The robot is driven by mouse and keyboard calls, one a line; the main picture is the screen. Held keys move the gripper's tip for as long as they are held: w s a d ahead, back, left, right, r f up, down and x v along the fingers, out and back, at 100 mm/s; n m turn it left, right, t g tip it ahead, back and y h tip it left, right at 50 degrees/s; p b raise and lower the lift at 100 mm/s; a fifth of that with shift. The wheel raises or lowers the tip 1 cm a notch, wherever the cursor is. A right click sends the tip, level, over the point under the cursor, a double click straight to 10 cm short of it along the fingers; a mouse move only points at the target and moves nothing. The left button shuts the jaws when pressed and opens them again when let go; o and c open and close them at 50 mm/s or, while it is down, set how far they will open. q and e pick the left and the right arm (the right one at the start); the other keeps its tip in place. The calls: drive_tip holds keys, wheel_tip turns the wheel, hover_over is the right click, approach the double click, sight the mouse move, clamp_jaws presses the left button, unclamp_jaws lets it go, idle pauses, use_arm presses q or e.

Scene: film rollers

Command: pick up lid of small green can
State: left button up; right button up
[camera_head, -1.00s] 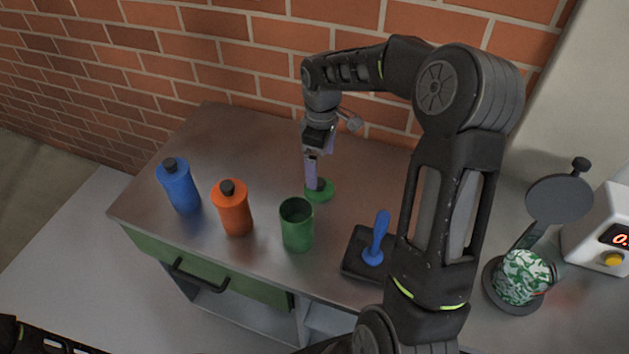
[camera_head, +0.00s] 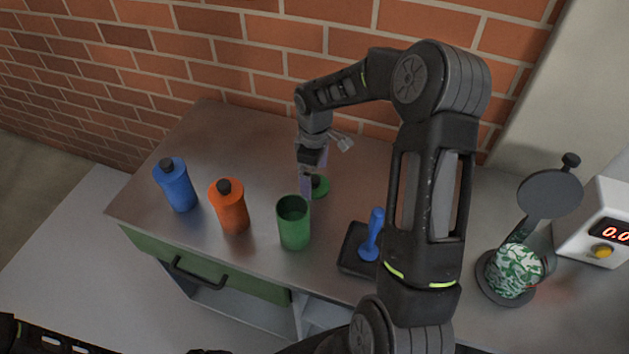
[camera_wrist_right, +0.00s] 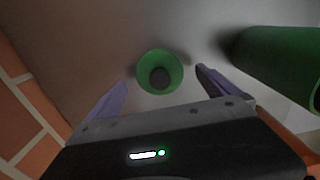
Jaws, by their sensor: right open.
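The green lid (camera_head: 320,186) lies on the metal tabletop behind the small green can, partly hidden by my right gripper in the head view. In the right wrist view the lid (camera_wrist_right: 160,72) is a green disc with a dark knob in the middle. The open green can (camera_head: 293,226) stands upright in front of the lid; its side shows at the right of the wrist view (camera_wrist_right: 280,68). My right gripper (camera_head: 306,188) is open, with its purple fingers pointing down. In the wrist view its fingers (camera_wrist_right: 163,88) stand on either side of the lid, not touching it.
An orange bottle (camera_head: 230,208) and a blue bottle (camera_head: 176,186) stand left of the can. A black tray (camera_head: 350,254) with a blue-handled tool (camera_head: 372,235) is at right. A device with a green-white patterned piece (camera_head: 517,270) stands farther right. A brick wall (camera_head: 200,50) is behind.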

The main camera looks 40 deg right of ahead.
drive_tip(key=shift+f, duration=0.9)
drive_tip(key=c, duration=1.3)
